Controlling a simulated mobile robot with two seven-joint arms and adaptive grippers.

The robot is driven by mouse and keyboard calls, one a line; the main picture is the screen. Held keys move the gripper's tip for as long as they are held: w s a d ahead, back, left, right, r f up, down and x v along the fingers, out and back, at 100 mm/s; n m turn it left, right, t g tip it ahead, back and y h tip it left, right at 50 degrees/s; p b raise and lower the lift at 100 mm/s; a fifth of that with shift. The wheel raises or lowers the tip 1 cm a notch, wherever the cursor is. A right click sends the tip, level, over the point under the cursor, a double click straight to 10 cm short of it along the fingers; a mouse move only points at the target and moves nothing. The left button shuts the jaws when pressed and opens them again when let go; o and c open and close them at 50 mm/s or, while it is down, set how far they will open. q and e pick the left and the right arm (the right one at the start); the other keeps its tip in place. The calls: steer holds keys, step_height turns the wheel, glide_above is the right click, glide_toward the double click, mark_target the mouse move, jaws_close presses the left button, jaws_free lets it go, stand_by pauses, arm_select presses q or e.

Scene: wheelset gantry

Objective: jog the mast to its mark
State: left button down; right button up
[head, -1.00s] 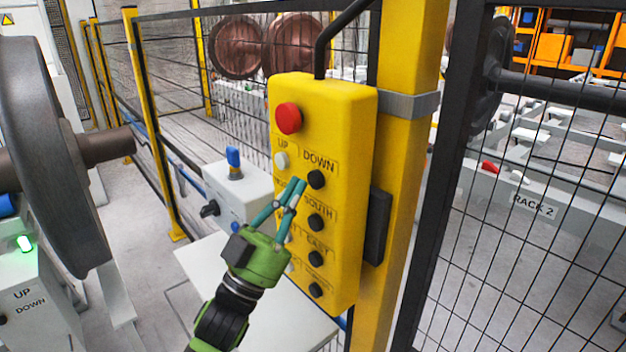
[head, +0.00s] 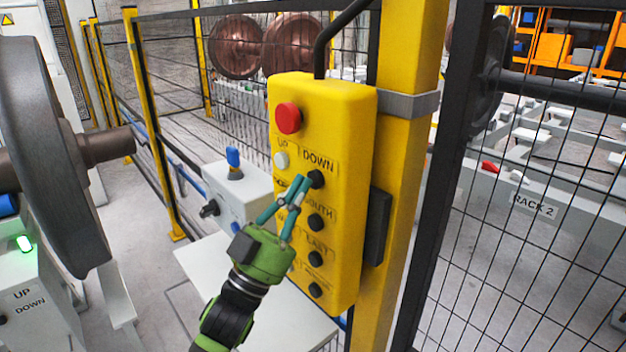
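The yellow pendant (head: 345,120) hangs upright on a yellow post (head: 409,60). It has a red button (head: 288,118) at the top, a pale button (head: 281,160) by UP and a black button (head: 316,179) by DOWN. Further black buttons run down its right column, including one by SOUTH (head: 316,222). Contact cannot be told. The gripper hides part of the left button column. No mast or mark can be made out. My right gripper is not in view.
A grey box with a blue knob (head: 233,158) stands left of the pendant. A large wheelset (head: 45,150) and a box with UP and DOWN labels (head: 30,285) are at the left. Black mesh fencing (head: 440,190) stands at the right, with RACK 2 (head: 535,205) behind it.

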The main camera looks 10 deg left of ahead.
arm_select(q)
steer(key=shift+w+d, duration=0.2)
steer(key=shift+w, duration=0.1)
stand_by(0.7)
steer(key=shift+s, duration=0.1)
steer(key=shift+s+a, duration=0.5)
steer(key=shift+s, duration=0.05)
stand_by(0.3)
steer(key=shift+s+a+p, duration=0.2)
steer(key=shift+s+a, duration=0.55)
steer(key=shift+s, duration=0.25)
steer(key=shift+s+a+p, duration=0.15)
steer(key=shift+s+a, duration=0.6)
steer(key=shift+s, duration=0.25)
